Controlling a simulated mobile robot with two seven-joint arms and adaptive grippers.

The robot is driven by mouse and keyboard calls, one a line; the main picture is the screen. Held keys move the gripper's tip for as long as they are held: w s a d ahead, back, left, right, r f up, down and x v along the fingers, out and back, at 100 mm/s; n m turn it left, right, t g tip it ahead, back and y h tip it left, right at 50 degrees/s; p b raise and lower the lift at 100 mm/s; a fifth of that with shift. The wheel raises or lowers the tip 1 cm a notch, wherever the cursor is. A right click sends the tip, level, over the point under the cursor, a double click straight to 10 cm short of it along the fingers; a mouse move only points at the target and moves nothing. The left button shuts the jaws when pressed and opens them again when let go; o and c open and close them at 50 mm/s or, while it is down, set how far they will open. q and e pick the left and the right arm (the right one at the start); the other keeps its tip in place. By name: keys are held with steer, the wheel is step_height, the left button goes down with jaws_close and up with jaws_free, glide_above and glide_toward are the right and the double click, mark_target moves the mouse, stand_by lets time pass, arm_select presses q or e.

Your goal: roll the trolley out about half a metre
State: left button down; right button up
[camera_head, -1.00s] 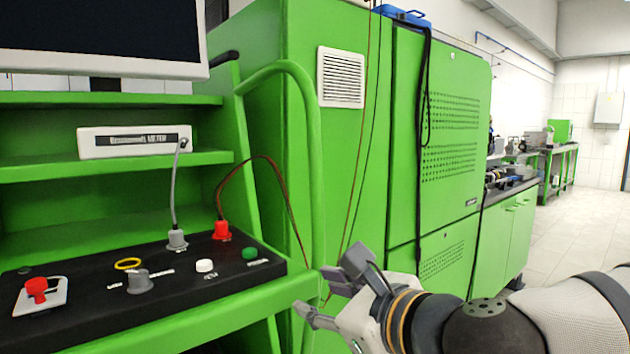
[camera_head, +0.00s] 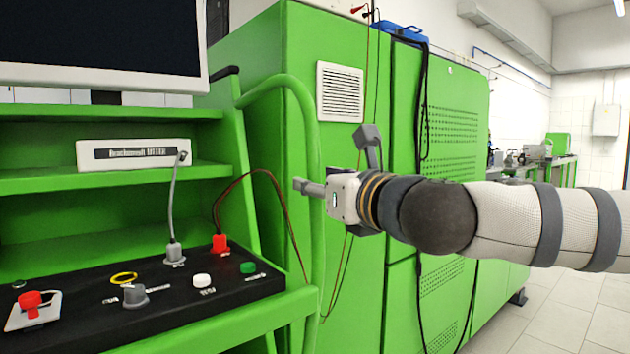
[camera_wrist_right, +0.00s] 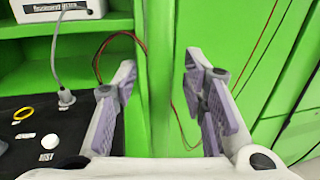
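The green trolley (camera_head: 215,318) stands at the left with shelves and a black control panel. Its curved green handle tube (camera_head: 314,140) rises along its right side. My right gripper (camera_head: 334,163) is open and empty, in front of the tube's right side in the head view. In the right wrist view the gripper (camera_wrist_right: 158,72) has its fingers spread, with the tube (camera_wrist_right: 160,50) showing between them. The tube looks beyond the fingertips; I cannot tell the exact gap. My left gripper is not in view.
A large green cabinet (camera_head: 455,150) stands right behind the handle. The trolley carries a monitor (camera_head: 105,45), a white meter (camera_head: 130,154) and a panel (camera_head: 90,325) with several knobs. Red and black cables hang near the handle. Tiled floor (camera_head: 570,320) is free at the right.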

steer(key=shift+x, duration=1)
jaws_close()
